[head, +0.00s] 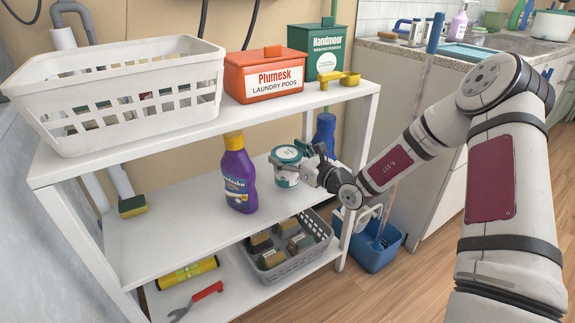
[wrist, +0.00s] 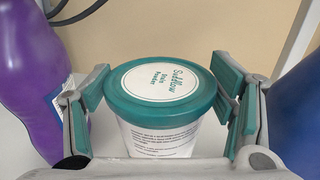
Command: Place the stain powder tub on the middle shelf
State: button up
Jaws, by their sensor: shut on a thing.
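The stain powder tub is a white tub with a teal-rimmed lid (head: 286,168), upright at the middle shelf's level. In the wrist view the tub (wrist: 160,110) stands between my two fingers, its lid label facing up. My gripper (head: 302,160) reaches in from the right and is shut on the tub; it also shows in the wrist view (wrist: 160,105). The middle shelf (head: 180,225) is white. Whether the tub's base touches the shelf is hard to tell.
A purple bottle (head: 238,175) stands left of the tub and a blue bottle (head: 325,132) behind right. The top shelf above holds a white basket (head: 120,125), an orange pod box (head: 265,75) and a green box (head: 316,55). The middle shelf's left is mostly clear, with a sponge (head: 132,206).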

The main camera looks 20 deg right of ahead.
jog(key=shift+f+b, duration=0.45)
jog(key=shift+f, duration=0.75)
jog(key=shift+f, duration=0.1)
jog(key=shift+f, duration=0.15)
jog(key=o, duration=1.6)
